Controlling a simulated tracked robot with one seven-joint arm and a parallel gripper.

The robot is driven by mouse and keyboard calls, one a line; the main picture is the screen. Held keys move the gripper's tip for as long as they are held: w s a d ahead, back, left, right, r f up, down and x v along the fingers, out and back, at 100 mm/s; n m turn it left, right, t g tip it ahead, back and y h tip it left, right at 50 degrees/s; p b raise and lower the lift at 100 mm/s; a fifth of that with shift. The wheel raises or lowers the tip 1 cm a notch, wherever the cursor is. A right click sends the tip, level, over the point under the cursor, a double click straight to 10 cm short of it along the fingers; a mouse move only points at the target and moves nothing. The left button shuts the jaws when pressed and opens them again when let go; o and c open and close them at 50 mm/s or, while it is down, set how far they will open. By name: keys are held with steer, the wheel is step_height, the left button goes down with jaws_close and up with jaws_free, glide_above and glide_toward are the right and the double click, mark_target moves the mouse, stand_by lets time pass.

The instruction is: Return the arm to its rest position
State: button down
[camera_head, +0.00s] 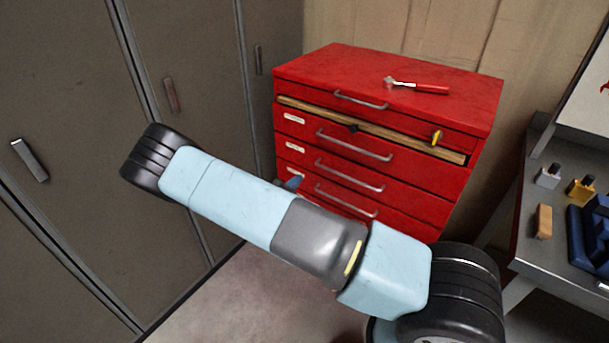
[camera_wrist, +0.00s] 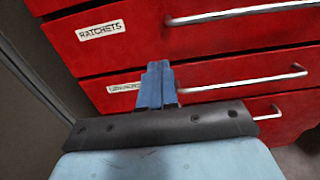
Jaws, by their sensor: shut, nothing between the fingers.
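My arm crosses the middle of the head view, bent, in front of a red drawer cabinet (camera_head: 390,65). My gripper (camera_head: 292,183) is mostly hidden behind my arm there; only a small blue part shows, near the cabinet's left edge. In the wrist view my gripper (camera_wrist: 157,80) has its blue fingers together and empty. They point at the red drawer fronts, near a drawer handle (camera_wrist: 240,84). I cannot tell whether they touch anything.
A red-handled tool (camera_head: 418,87) lies on top. Grey lockers (camera_head: 70,90) stand left. A workbench (camera_head: 535,225) with small bottles stands right.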

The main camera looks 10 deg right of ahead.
steer(key=s+d+r+m+g+y, duration=0.1)
steer(key=s+d+r+m+g, duration=0.4)
steer(key=r, duration=0.4)
steer(key=s+d+r+m+g+y, duration=0.25)
steer(key=s+d+r+m, duration=0.2)
steer(key=r+m, duration=0.4)
steer(key=s+d+r+m+g+y, duration=0.1)
steer(key=s+d+r+m+g, duration=0.35)
steer(key=r, duration=0.65)
steer(key=s+r+m+t+y, duration=0.2)
steer(key=s+r+m+y, duration=0.2)
steer(key=s+r, duration=0.5)
steer(key=s+d+r+m+t+y, duration=0.1)
steer(key=s+r+m+t+y, duration=0.1)
steer(key=s+r+m, duration=0.3)
steer(key=s+r+y, duration=0.1)
steer(key=s+r, duration=0.3)
steer(key=s, duration=0.6)
steer(key=shift+s+d+r+y, duration=0.15)
steer(key=shift+d+r+y, duration=0.05)
steer(key=shift+r+y, duration=0.15)
